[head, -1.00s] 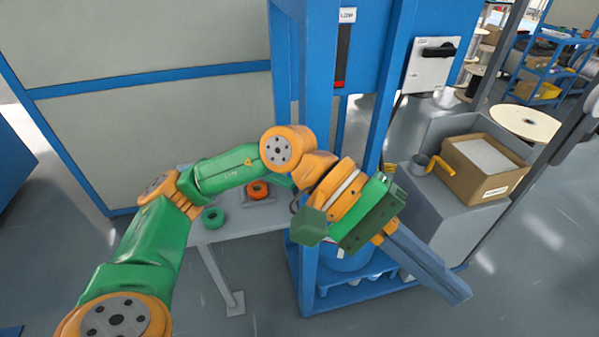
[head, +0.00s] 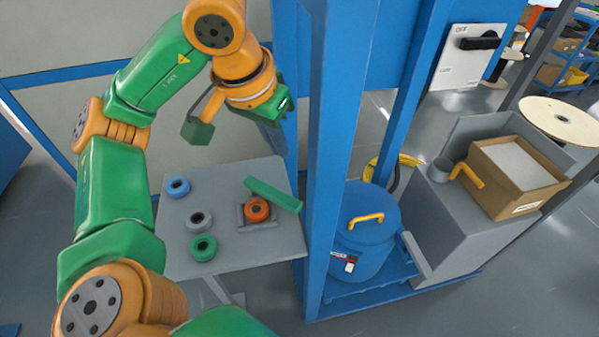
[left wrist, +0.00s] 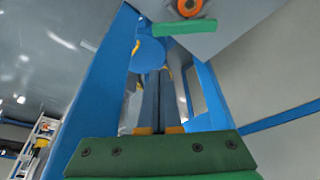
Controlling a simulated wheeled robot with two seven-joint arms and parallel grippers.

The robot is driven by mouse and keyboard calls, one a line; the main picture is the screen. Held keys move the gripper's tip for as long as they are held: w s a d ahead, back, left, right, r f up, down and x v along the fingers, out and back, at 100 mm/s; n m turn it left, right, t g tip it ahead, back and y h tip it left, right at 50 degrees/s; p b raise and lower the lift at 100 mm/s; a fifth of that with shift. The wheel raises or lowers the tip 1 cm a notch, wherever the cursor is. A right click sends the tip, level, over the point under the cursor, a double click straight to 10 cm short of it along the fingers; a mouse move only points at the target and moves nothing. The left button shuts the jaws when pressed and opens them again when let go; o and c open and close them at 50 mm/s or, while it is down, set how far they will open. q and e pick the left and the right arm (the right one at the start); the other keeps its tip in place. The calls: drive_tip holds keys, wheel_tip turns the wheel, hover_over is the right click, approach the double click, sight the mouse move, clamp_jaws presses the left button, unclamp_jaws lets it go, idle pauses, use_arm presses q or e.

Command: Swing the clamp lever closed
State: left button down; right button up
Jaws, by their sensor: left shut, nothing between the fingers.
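A green bar (head: 272,194), which looks like the clamp lever, lies slantwise at the right back of the small grey table (head: 230,245). It passes beside a square grey holder (head: 241,216) with an orange ring (head: 256,210) in it. In the left wrist view the bar (left wrist: 185,27) and ring (left wrist: 190,7) show at the top edge. My left gripper (left wrist: 160,75) is shut and empty, its long grey fingers side by side. My right gripper is not in view.
Blue (head: 177,188), grey (head: 200,221) and green (head: 204,247) rings lie on the table. A blue post (head: 332,150) stands at its right. Beyond are a blue drum (head: 362,250) with a yellow handle and a cardboard box (head: 515,185).

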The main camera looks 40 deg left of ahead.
use_arm(q)
drive_tip(key=b, duration=0.8)
hover_over(272, 194)
drive_tip(key=d, duration=0.6)
drive_tip(key=f, duration=1.1)
drive_tip(key=shift+w+a+f, duration=0.1)
drive_tip(key=shift+w+f, duration=0.15)
drive_tip(key=shift+f, duration=0.05)
drive_tip(key=x, duration=0.7)
drive_tip(key=shift+w+f, duration=0.2)
drive_tip(key=shift+s, duration=0.1)
